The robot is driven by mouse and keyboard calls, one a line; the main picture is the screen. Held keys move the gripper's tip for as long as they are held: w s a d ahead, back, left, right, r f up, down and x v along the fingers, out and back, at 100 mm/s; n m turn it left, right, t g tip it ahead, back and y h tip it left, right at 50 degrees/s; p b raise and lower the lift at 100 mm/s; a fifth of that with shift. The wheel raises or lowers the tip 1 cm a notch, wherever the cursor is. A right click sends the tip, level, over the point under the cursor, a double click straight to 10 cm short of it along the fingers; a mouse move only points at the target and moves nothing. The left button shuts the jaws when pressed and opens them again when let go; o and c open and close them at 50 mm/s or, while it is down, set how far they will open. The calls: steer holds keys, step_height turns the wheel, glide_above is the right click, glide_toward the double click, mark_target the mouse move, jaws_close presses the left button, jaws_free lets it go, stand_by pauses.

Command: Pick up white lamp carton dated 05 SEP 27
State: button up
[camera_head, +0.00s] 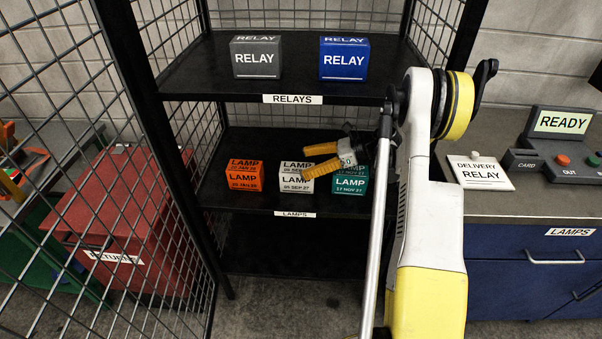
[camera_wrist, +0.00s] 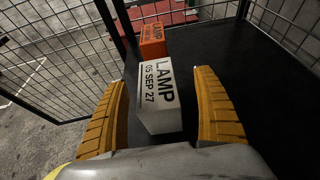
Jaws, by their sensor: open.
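The white lamp carton (camera_head: 293,183) stands on the lamps shelf (camera_head: 240,205) between an orange and a teal carton. Its face reads 05 SEP 27 in the wrist view (camera_wrist: 157,95). My gripper (camera_head: 314,161) is open at the white carton, and its yellow fingers hide part of the carton's top in the head view. In the wrist view the two fingers (camera_wrist: 160,108) lie on either side of the white carton, with a gap on each side. The left gap looks narrower near the carton's base.
An orange lamp carton (camera_head: 244,176) stands left of the white one; it also shows in the wrist view (camera_wrist: 152,40). A teal lamp carton (camera_head: 350,181) stands close on the right. The relays shelf (camera_head: 210,75) above carries a grey (camera_head: 256,58) and a blue relay carton (camera_head: 344,59). Mesh walls flank the rack.

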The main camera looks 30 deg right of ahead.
mark_target(290, 167)
steer(key=x, duration=0.5)
steer(key=shift+s+a, duration=0.15)
steer(key=shift+a, duration=0.35)
steer(key=c, duration=1.4)
steer(key=shift+o, duration=0.2)
steer(key=shift+r, duration=0.1)
